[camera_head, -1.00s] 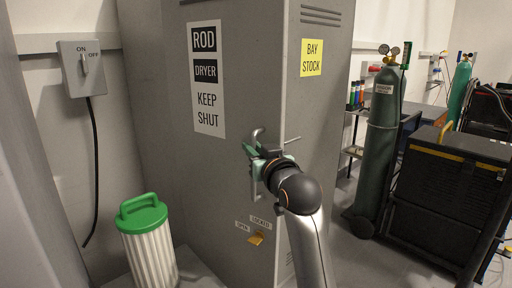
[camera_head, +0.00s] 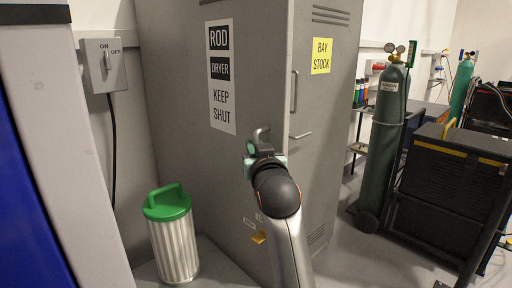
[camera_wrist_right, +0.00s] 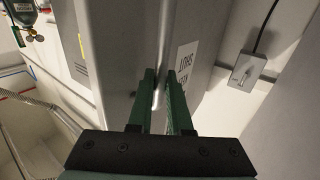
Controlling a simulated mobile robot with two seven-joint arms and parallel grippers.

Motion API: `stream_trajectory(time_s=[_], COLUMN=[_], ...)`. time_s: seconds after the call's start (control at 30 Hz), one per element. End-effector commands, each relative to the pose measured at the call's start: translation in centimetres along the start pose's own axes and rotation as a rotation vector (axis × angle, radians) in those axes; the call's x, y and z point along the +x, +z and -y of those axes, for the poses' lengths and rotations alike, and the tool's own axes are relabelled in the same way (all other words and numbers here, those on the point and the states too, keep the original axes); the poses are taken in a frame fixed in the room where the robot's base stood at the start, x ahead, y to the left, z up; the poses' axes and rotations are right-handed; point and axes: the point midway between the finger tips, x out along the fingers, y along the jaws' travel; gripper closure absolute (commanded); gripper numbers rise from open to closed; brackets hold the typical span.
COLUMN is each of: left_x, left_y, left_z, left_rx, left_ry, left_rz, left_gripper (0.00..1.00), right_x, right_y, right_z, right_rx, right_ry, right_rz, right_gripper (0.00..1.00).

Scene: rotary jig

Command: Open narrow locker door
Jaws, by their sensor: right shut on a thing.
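The tall grey locker (camera_head: 175,60) stands in the middle of the head view, with a "ROD DRYER KEEP SHUT" sign (camera_head: 222,78) on its front face. A grey hooked handle (camera_head: 262,131) stands out from this face near its right edge. My right gripper (camera_head: 264,152) is at the handle and shut on it. In the right wrist view its green fingers (camera_wrist_right: 163,98) lie on either side of a grey bar. The arm hides part of the lower front. I cannot see a clear gap at the door's edge. My left gripper is not in view.
The right face has a yellow "BAY STOCK" label (camera_head: 321,56), a vertical handle (camera_head: 293,91) and a lever (camera_head: 300,136). A green-lidded canister (camera_head: 174,245) stands at the lower left. A gas cylinder (camera_head: 385,140) and dark cabinet (camera_head: 448,190) stand right.

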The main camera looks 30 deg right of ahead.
Motion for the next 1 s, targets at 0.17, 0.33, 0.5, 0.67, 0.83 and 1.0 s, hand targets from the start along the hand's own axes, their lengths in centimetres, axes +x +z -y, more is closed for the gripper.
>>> stream_trajectory(time_s=[0.17, 0.33, 0.5, 0.67, 0.83, 1.0], left_x=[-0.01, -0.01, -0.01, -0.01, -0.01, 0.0], left_y=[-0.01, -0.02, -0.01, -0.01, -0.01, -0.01], left_z=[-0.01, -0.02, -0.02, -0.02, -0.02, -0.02], left_rx=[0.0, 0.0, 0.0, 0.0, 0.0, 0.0], left_ry=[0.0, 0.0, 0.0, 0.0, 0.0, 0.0], left_rz=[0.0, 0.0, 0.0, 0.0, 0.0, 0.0], left_gripper=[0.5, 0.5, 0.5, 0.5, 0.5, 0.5], right_x=[0.01, 0.01, 0.01, 0.02, 0.02, 0.04], right_y=[-0.1, -0.11, -0.11, -0.08, -0.05, -0.03], right_z=[0.06, 0.05, 0.04, 0.02, 0.01, 0.0], right_rx=[0.0, 0.0, 0.0, 0.0, 0.0, 0.0], right_ry=[0.002, 0.002, 0.002, 0.003, 0.003, 0.003], right_rz=[-0.002, -0.003, -0.003, -0.002, -0.001, -0.001], right_gripper=[1.0, 1.0, 0.76, 0.58, 0.53, 0.53])
